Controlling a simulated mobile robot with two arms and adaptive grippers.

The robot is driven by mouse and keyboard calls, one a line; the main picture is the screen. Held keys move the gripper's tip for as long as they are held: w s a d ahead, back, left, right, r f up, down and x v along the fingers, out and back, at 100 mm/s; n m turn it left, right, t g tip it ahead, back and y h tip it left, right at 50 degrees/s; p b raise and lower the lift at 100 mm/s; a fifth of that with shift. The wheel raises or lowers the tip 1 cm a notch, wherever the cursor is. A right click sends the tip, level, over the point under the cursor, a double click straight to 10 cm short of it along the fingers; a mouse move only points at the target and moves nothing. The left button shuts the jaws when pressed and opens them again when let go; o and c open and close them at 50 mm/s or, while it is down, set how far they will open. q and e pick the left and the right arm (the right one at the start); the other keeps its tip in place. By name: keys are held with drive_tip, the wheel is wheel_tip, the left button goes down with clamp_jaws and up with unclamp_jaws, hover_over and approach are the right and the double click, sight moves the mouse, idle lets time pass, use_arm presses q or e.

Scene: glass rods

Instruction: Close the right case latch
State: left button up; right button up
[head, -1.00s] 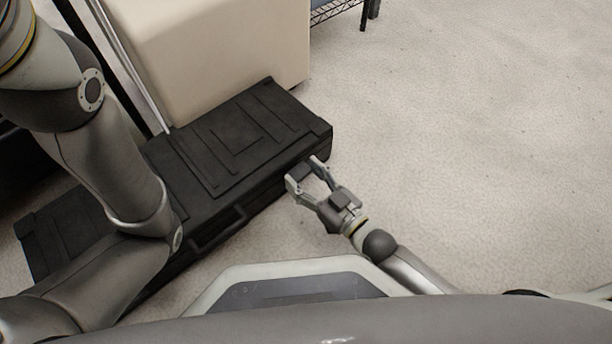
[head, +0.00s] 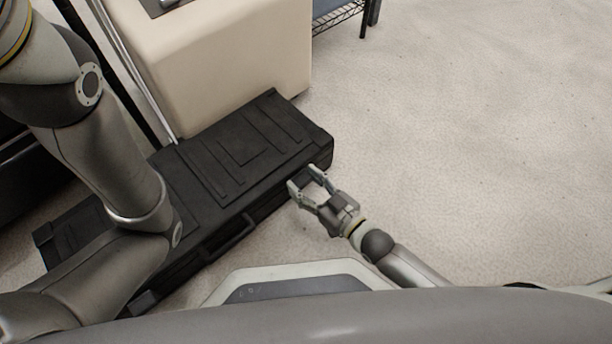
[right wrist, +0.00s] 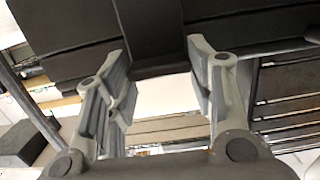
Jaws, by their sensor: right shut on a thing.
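A long black case (head: 245,150) with a ribbed lid lies on the floor, its handle side towards me; the lid looks down. My right gripper (head: 303,177) is at the right part of that front side. Whether the latch is fastened cannot be told. My left arm crosses over the case's left part and hides some of it; my left gripper is out of view.
A case handle (head: 228,235) is left of my right gripper. A beige cabinet (head: 235,60) stands right behind the case. A wire shelf (head: 338,15) is at the top. The pale floor (head: 470,140) on the right is clear.

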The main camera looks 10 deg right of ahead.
drive_tip(key=shift+f, duration=0.1)
drive_tip(key=o, duration=1.5)
drive_tip(key=shift+c, duration=0.2)
drive_tip(key=v, duration=1.2)
